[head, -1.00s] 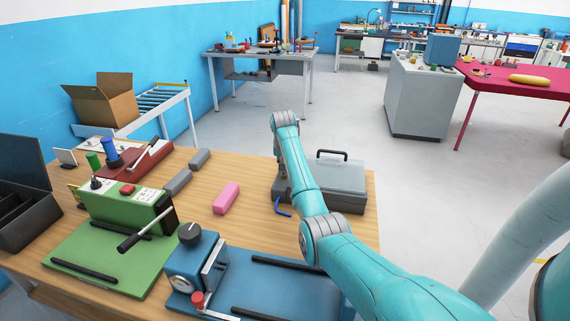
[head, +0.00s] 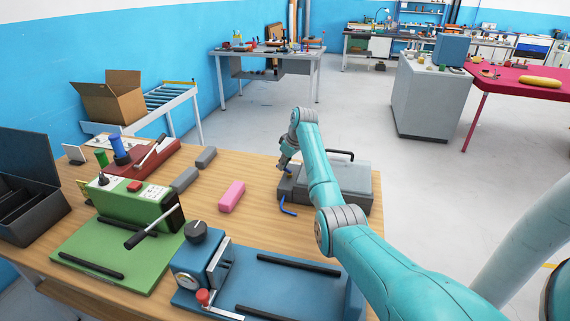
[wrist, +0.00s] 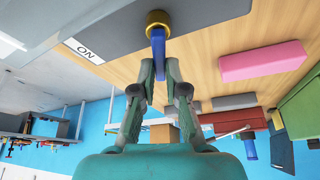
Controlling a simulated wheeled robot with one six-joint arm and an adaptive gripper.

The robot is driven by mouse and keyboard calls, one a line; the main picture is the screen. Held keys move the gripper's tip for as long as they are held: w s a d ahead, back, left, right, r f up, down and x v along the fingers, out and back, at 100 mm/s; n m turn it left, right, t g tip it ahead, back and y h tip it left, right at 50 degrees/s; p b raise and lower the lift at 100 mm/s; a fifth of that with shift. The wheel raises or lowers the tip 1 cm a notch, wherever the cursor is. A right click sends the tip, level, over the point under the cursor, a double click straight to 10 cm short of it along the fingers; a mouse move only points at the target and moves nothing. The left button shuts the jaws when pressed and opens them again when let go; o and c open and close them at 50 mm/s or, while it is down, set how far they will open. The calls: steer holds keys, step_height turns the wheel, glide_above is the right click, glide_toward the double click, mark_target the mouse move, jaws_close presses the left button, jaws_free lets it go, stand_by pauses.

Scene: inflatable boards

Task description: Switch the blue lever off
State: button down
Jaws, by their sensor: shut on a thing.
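The blue lever (wrist: 158,42) sticks out from a brass-coloured pivot (wrist: 158,20) on the side of a grey box (wrist: 115,28). An "ON" label (wrist: 83,51) is on the box beside the lever. My gripper (wrist: 159,68) is shut on the blue lever, one finger on each side of it. In the head view my gripper (head: 286,163) is at the left end of the grey box (head: 345,190), and only a small bit of blue shows there.
A blue bent piece (head: 287,207) lies by the box. A pink block (head: 231,196) and grey blocks (head: 185,179) lie to the left on the wooden table. A green device (head: 138,207) and a blue device (head: 205,262) with knob stand nearer.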

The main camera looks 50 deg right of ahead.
steer(key=shift+s+a+n+y, duration=0.1)
steer(key=shift+a+n+y, duration=0.15)
steer(key=shift+n, duration=0.5)
steer(key=shift+w+a+n+y, duration=0.1)
steer(key=shift+n+y, duration=0.25)
steer(key=shift+n, duration=0.45)
steer(key=shift+s+a+n+y, duration=0.1)
steer(key=shift+a+n+y, duration=0.15)
steer(key=shift+n, duration=0.5)
steer(key=shift+g, duration=0.3)
steer(key=c, duration=1.2)
jaws_free()
steer(key=shift+r, duration=0.1)
steer(key=v, duration=1.1)
steer(key=shift+s+r, duration=0.3)
steer(key=shift+d, duration=0.15)
